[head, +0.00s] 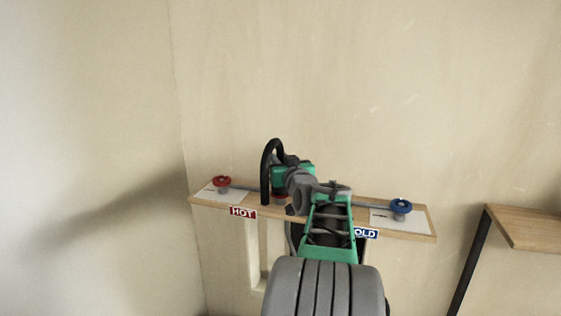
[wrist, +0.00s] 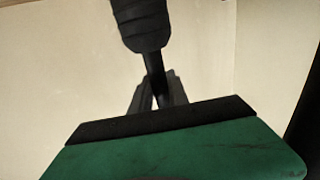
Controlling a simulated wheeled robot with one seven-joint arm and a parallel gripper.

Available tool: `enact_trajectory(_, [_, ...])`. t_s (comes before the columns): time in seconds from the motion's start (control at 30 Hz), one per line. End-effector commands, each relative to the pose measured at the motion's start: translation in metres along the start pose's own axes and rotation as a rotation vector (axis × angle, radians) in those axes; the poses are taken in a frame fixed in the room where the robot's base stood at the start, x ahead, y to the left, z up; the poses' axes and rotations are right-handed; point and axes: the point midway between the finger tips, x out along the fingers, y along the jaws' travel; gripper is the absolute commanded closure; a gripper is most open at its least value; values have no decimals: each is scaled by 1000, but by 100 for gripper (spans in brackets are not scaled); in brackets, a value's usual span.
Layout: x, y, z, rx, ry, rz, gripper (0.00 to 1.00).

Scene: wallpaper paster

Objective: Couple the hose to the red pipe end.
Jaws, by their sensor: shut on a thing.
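A black hose (head: 265,172) arches up beside my gripper in the head view, and one end hangs down to the shelf. In the wrist view the hose (wrist: 141,22) is thick and dark at the top, with a thinner part running down between the fingers. My gripper (wrist: 156,92) is shut on this thin part. A small reddish piece, seemingly the red pipe end (head: 279,199), shows just below my green wrist, right of the hanging hose. Whether the held hose end touches it is hidden by my arm.
A wooden shelf (head: 425,225) carries a red valve wheel (head: 222,181) at left and a blue one (head: 400,205) at right. A HOT sign (head: 243,212) and a partly hidden COLD sign (head: 366,233) are on its front. A wooden table (head: 530,226) stands at right.

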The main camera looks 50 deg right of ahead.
Motion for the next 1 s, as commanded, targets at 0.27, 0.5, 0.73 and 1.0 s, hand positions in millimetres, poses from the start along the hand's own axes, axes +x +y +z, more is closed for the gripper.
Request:
enact_trajectory(0.27, [0, 0, 3, 2, -5, 0, 62])
enact_trajectory(0.5, [0, 0, 2, 2, -5, 0, 54])
enact_trajectory(0.73, [-13, 1, 4, 2, -5, 2, 54])
enact_trajectory(1.0, [-66, 2, 4, 2, -4, 3, 54])
